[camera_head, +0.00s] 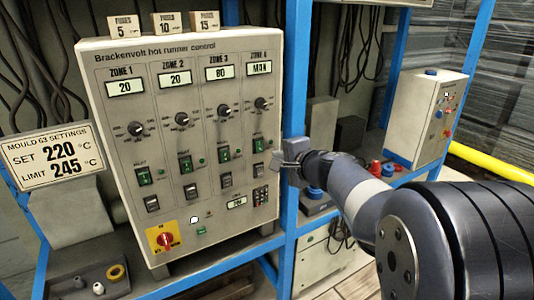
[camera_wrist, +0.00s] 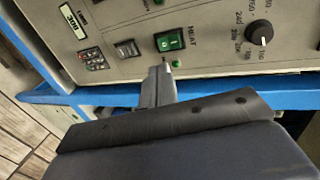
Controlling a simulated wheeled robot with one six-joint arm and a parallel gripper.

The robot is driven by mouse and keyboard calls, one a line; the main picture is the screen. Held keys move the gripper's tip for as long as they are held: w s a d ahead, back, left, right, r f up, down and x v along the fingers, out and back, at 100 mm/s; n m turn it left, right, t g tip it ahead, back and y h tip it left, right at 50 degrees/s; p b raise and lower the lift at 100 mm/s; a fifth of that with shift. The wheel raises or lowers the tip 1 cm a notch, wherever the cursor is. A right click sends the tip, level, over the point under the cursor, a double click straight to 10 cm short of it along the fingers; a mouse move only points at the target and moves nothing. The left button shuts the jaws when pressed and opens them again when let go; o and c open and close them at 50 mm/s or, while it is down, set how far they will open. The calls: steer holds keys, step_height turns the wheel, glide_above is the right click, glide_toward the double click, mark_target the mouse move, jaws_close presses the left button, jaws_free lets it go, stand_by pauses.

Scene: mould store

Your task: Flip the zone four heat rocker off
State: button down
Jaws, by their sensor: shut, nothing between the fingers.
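The control box (camera_head: 105,85), labelled Brackenvolt hot runner control, has columns for zones 1 to 3 and 4. The zone four heat rocker (camera_head: 258,146) is a green rocker in the rightmost column, under the knob; it also shows in the wrist view (camera_wrist: 170,41), appearing lit green. My gripper (camera_head: 279,160) is at the right edge of the box, just right of and slightly below this rocker. In the wrist view its shut, empty fingers (camera_wrist: 160,70) point at the panel close to the green rocker. I cannot tell whether they touch the panel.
A smaller dark rocker (camera_head: 258,170) sits below; it is beside the green one in the wrist view (camera_wrist: 126,48). A zone 4 knob (camera_head: 262,103) is above. Other green rockers (camera_head: 224,153) are to the left. A blue rack post (camera_head: 296,75) stands right of the box.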

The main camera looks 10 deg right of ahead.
mark_target(262, 151)
steer(key=x, duration=0.6)
steer(key=shift+w+a+f, duration=0.1)
steer(key=shift+w, duration=0.25)
steer(key=shift+f, duration=0.15)
steer(key=shift+w+f+b, duration=0.1)
steer(key=shift+f+b, duration=0.15)
steer(key=shift+b, duration=0.9)
steer(key=shift+r, duration=0.3)
